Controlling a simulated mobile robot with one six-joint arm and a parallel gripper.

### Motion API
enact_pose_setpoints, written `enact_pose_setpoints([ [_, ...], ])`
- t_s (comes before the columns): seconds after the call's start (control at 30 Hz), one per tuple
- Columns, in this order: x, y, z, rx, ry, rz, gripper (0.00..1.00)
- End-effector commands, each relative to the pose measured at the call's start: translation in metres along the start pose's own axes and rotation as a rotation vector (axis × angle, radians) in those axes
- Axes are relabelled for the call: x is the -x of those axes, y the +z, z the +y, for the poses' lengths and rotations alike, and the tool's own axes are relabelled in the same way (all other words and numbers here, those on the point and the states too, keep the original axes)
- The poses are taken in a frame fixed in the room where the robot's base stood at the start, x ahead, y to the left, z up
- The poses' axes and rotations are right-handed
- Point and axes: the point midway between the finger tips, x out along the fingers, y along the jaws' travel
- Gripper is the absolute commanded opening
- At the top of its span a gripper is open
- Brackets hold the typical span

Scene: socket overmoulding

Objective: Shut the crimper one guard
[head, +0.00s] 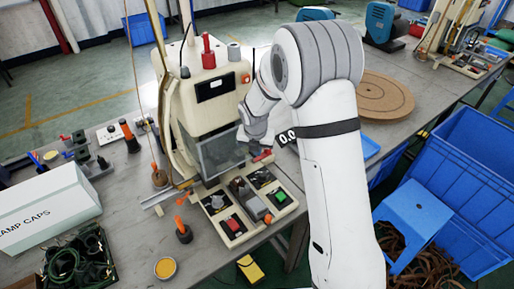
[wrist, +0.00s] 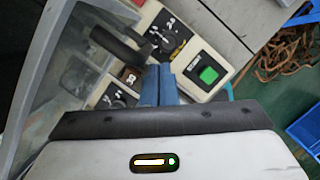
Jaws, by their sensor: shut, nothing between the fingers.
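The crimper (head: 210,95) is a cream machine standing on the grey bench in the middle of the head view. Its guard (head: 220,154) is a see-through panel on the front, above the control panel; how far it is open or closed I cannot tell. In the wrist view a clear pane with a grey frame (wrist: 38,75), apparently the guard, stands at the left. My gripper (wrist: 161,80) shows blue fingers, shut and empty, over the control panel and right of the pane, apart from it. In the head view my wrist is right beside the guard, and the fingertips are hard to make out.
The control panel (head: 226,207) has dials, a red button and a green button (wrist: 208,74). A dark cylindrical handle (wrist: 120,48) lies close to the fingers. A blue stool (head: 415,215) and blue crates stand at the right. A white box (head: 45,215) sits at the left.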

Motion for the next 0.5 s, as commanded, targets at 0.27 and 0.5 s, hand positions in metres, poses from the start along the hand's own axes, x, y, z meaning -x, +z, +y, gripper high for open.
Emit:
enact_pose_setpoints([
  [0.27,0.031,-0.012,-0.022,-0.003,0.003,-0.004,0.00],
  [0.5,0.077,-0.010,-0.029,-0.001,0.001,-0.002,0.00],
])
